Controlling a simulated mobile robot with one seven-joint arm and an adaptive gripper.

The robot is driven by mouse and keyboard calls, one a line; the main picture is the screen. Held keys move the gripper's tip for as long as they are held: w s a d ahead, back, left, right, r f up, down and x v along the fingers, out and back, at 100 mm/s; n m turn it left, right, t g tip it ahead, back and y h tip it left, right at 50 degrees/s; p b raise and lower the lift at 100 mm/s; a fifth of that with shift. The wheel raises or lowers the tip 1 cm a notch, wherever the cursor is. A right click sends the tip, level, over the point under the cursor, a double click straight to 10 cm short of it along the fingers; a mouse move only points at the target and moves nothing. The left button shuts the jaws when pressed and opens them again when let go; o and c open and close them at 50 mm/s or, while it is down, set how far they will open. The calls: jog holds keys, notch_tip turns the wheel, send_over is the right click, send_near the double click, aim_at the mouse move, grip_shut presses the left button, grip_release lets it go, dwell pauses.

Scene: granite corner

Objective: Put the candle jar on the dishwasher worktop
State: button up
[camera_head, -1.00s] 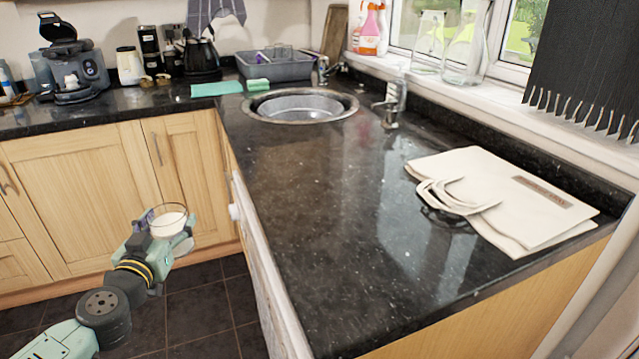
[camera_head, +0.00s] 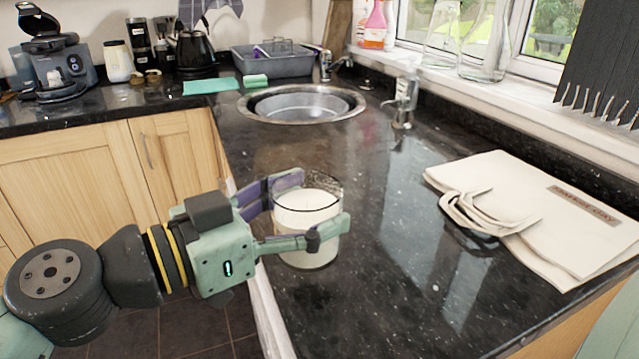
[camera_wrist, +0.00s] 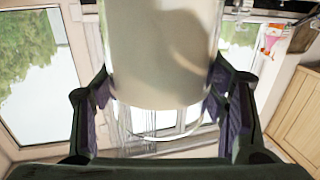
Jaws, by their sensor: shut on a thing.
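The candle jar (camera_head: 305,222) is a clear glass with white wax, upright between the fingers of my gripper (camera_head: 318,212). My gripper is shut on its sides. In the head view the jar overlaps the left part of the black granite worktop (camera_head: 370,300), near its left edge. Whether its base touches the stone or hangs above it, I cannot tell. In the wrist view the jar (camera_wrist: 165,55) fills the middle between both fingers, with the window behind it.
A cream tote bag (camera_head: 530,215) lies on the right of the worktop. A round sink (camera_head: 362,103) and a tap (camera_head: 404,100) are farther back. A grey dish rack (camera_head: 270,65) and a green cloth (camera_head: 210,86) stand beyond. The worktop between jar and bag is clear.

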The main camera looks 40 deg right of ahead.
jog(key=w+d+r+p, duration=0.1)
jog(key=p, duration=0.2)
jog(key=shift+w+r, duration=0.15)
jog(key=shift+w, duration=0.05)
jog(key=w+d+f+p, duration=0.1)
jog(key=w+d, duration=0.1)
jog(key=w, duration=0.2)
jog(key=w+d+f+p, duration=0.2)
jog(key=w, duration=0.2)
jog(key=w+d+f+p, duration=0.1)
jog(key=w+d+f, duration=0.1)
jog(key=w, duration=0.2)
jog(key=shift+d+f, duration=0.1)
jog(key=shift+d, duration=0.25)
jog(key=shift+f, duration=0.45)
jog(key=shift+f, duration=0.3)
jog(key=o, duration=1.5)
jog(key=shift+r, duration=0.1)
